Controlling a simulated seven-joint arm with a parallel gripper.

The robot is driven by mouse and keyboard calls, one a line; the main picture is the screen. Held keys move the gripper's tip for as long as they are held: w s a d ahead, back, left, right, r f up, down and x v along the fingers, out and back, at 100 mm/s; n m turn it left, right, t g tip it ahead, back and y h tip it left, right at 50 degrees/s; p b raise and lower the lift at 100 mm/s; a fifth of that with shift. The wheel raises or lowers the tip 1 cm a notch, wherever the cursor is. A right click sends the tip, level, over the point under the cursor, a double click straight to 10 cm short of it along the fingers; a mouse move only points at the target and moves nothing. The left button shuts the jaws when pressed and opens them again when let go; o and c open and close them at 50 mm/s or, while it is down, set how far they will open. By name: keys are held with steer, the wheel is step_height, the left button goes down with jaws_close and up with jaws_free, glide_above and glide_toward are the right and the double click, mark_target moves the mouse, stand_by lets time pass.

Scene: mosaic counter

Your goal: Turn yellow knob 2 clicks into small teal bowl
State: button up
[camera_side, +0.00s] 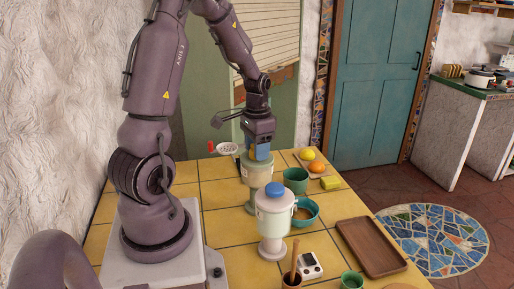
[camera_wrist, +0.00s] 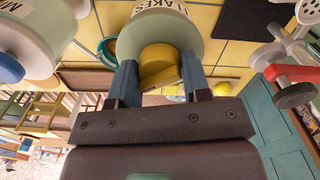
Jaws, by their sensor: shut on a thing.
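The yellow knob (camera_wrist: 158,62) is on the dispenser lettered "FLAKES" (camera_wrist: 128,42), which stands upright in the side view (camera_side: 257,190). My gripper (camera_wrist: 160,80) is shut on the knob, one blue-grey finger on each side. In the side view my gripper (camera_side: 258,152) points down at the dispenser's top and hides most of the knob. A teal bowl (camera_side: 313,217) stands on the counter to the right of the dispensers, with something tan inside. It is partly hidden by the nearer dispenser. Its rim shows in the wrist view (camera_wrist: 101,45).
A second dispenser (camera_side: 275,222) with a blue knob (camera_side: 274,189) stands nearer the camera.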

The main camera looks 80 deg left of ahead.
steer(key=m, duration=0.7)
stand_by(0.6)
steer(key=shift+r, duration=0.1)
steer(key=o, duration=0.9)
step_height(320, 180, up, 13)
steer(key=shift+f, duration=0.1)
stand_by(0.9)
